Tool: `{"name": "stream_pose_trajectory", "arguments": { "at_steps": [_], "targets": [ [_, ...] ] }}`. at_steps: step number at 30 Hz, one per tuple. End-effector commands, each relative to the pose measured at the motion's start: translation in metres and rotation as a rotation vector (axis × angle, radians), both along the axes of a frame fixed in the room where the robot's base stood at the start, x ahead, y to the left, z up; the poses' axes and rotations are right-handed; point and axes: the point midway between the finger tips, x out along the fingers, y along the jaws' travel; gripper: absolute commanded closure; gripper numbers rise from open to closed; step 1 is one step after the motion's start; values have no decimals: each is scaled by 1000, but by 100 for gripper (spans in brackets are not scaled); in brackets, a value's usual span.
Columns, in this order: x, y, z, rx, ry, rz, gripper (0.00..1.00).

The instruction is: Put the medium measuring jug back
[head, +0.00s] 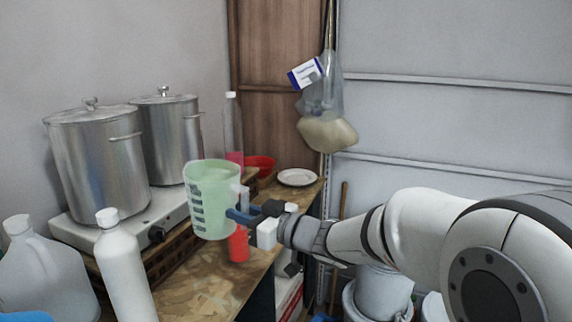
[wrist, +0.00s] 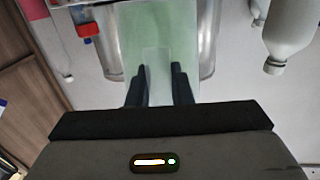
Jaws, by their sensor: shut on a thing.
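A translucent green measuring jug (head: 212,195) with dark scale marks is held up, upright, above the wooden worktop in the head view. My gripper (head: 240,214) comes from the right and is shut on it, at its right side. In the wrist view the jug (wrist: 160,28) fills the top middle, and my gripper's two dark fingers (wrist: 160,85) close on a pale part of it, probably the handle. The jug hides part of the worktop and the things behind it. No other measuring jug is clearly seen.
Two steel pots (head: 98,165) stand on a white stove (head: 130,228) at left. White bottles (head: 125,265) stand front left. A red bottle (head: 238,245) stands close below the jug. A white plate (head: 297,177) and red bowl (head: 262,164) lie behind. Worktop (head: 205,285) is bare in front.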

Motion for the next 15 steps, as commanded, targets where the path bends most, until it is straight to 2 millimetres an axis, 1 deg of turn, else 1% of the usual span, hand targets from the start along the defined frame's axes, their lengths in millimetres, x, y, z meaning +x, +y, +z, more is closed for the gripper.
{"name": "stream_pose_trajectory", "arguments": {
  "at_steps": [1,2,3,4,6,8,14,15],
  "targets": [
    [3,-18,0,1,0,-63,100],
    [5,-30,-2,0,1,-108,100],
    [10,-43,-8,0,5,-172,100],
    [15,-51,-13,0,6,-211,100],
    [25,-65,-26,-1,7,-284,100],
    [35,-75,-41,-2,9,-337,100],
    [68,-103,-100,-4,11,-480,100],
    [73,-108,-113,-5,11,-506,100]
  ]
}}
